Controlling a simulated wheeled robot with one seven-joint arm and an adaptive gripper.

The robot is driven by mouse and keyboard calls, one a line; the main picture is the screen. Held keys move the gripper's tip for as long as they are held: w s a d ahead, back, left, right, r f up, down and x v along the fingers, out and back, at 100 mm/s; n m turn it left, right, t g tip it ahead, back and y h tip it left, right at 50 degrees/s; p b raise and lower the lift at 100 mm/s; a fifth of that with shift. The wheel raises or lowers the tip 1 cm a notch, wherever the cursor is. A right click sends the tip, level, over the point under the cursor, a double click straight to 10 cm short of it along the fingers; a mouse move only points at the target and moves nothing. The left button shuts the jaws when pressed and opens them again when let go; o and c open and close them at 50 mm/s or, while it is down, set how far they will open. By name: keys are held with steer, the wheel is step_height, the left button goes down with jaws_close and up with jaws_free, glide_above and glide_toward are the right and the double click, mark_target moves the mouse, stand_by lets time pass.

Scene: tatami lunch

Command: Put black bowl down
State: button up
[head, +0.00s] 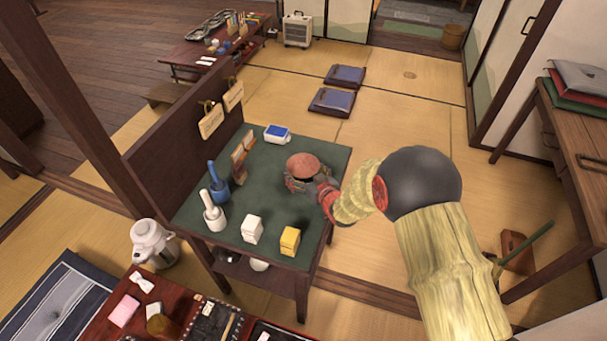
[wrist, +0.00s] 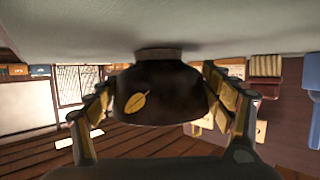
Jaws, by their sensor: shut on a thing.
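The black bowl (head: 303,165) is upright over the far-right part of the small table's green top (head: 262,185); its inside looks reddish brown. My gripper (head: 308,184) reaches it from the right and is shut on it. In the wrist view, which is upside down, the dark bowl (wrist: 165,100) shows a gold leaf on its side. Its foot is at the table surface (wrist: 80,25), touching or very nearly so; I cannot tell which. My gripper's fingers (wrist: 160,85) hold the bowl from both sides.
A dark panel (head: 175,145) borders the left edge. Green top is clear around the bowl.

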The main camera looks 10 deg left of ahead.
steer(key=shift+r, duration=0.1)
steer(key=o, duration=1.1)
steer(key=shift+f, duration=0.2)
steer(key=shift+o, duration=0.6)
steer(key=shift+r, duration=0.1)
steer(key=shift+r, duration=0.2)
steer(key=p+v, duration=0.3)
steer(key=v, duration=0.7)
steer(key=shift+s+d+r, duration=0.1)
steer(key=shift+s+d, duration=0.15)
steer(key=shift+s+d+r+p, duration=0.15)
steer(key=shift+s+d+p, duration=0.2)
steer(key=shift+s, duration=0.15)
